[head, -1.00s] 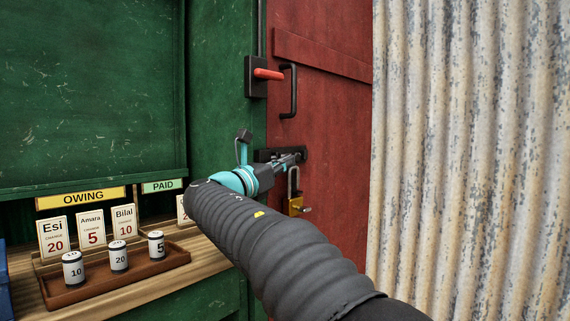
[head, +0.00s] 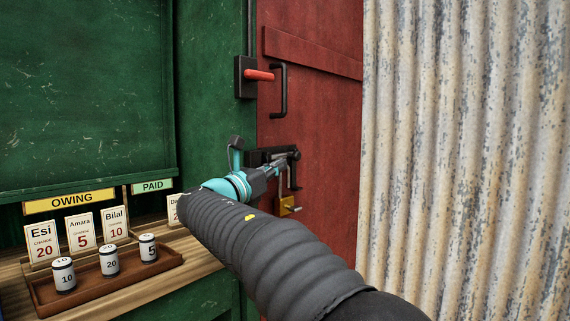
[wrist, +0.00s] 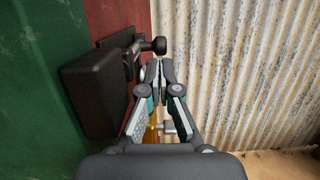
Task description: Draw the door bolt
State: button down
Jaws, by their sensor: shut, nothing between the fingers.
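The black door bolt (head: 255,157) sits at the seam between the green post and the red door (head: 320,185). Its dark round knob (head: 296,155) shows just right of my fingertips, and in the wrist view the knob (wrist: 159,45) is just beyond them. My gripper (head: 280,163) is shut and empty in front of the bolt; the wrist view shows its fingertips (wrist: 160,65) together. I cannot tell whether they touch the knob. A brass padlock (head: 288,206) hangs below the bolt, its shackle partly behind my gripper.
A red-handled latch (head: 259,75) and a black pull handle (head: 282,91) are above the bolt. Corrugated metal (head: 460,150) bounds the right. A counter at left holds a brown tray (head: 105,287) with labelled weights, and cards stand behind it.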

jog(key=v, duration=1)
jog(key=shift+b, duration=0.45)
